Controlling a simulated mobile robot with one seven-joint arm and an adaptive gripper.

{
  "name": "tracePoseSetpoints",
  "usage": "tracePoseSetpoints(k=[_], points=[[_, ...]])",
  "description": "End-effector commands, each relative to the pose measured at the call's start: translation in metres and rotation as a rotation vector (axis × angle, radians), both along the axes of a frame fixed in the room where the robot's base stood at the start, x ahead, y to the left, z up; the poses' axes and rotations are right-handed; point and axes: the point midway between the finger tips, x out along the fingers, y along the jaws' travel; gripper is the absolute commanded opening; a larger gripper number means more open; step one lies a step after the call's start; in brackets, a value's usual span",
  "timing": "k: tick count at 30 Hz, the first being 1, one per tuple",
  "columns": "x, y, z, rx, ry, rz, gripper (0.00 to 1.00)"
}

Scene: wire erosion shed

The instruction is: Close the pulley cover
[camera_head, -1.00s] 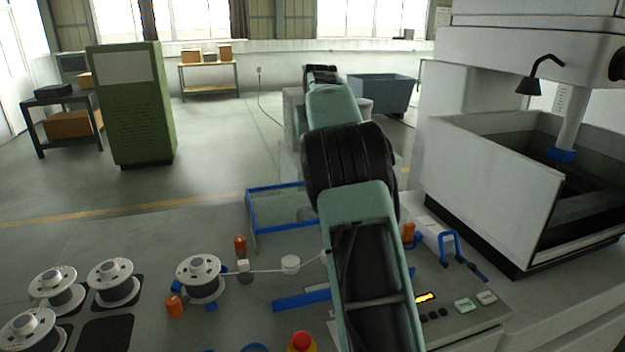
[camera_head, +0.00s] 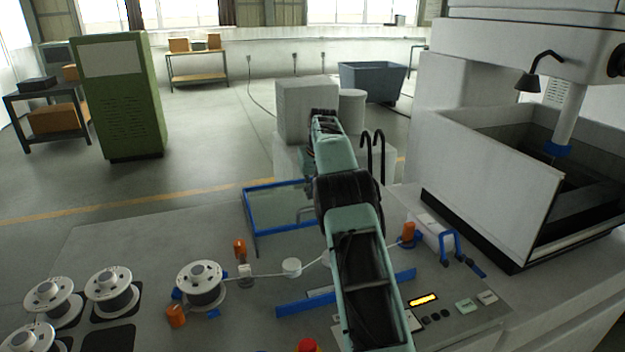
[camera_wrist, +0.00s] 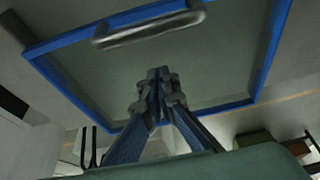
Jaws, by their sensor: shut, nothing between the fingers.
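The pulley cover (camera_head: 250,222) is a clear panel in a blue frame. In the head view it stands raised at the back of the grey worktable, left of my arm. In the wrist view the cover (camera_wrist: 75,90) fills much of the picture, with a grey bar handle (camera_wrist: 148,29) along its upper edge. My gripper (camera_wrist: 161,74) is shut and empty. Its fingertips show in front of the clear panel, below the handle; I cannot tell whether they touch it. In the head view my arm hides the gripper. A white pulley (camera_head: 292,267) with wire stands uncovered on the table.
Wire spools (camera_head: 201,284) stand at the left, with orange knobs (camera_head: 240,248) nearby. A blue bar (camera_head: 294,308) lies across the table near my arm. The control panel (camera_head: 455,306) is at the right, below the white machine tank (camera_head: 490,190).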

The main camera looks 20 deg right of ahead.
Motion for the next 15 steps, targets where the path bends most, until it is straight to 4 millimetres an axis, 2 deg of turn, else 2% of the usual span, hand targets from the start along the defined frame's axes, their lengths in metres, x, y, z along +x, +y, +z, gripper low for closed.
tracePoseSetpoints(k=[1, 15], points=[[-0.002, 0.000, 0.005, -0.002, -0.008, -0.001, 0.00], [-0.030, 0.000, 0.000, -0.002, -0.007, -0.002, 0.00]])
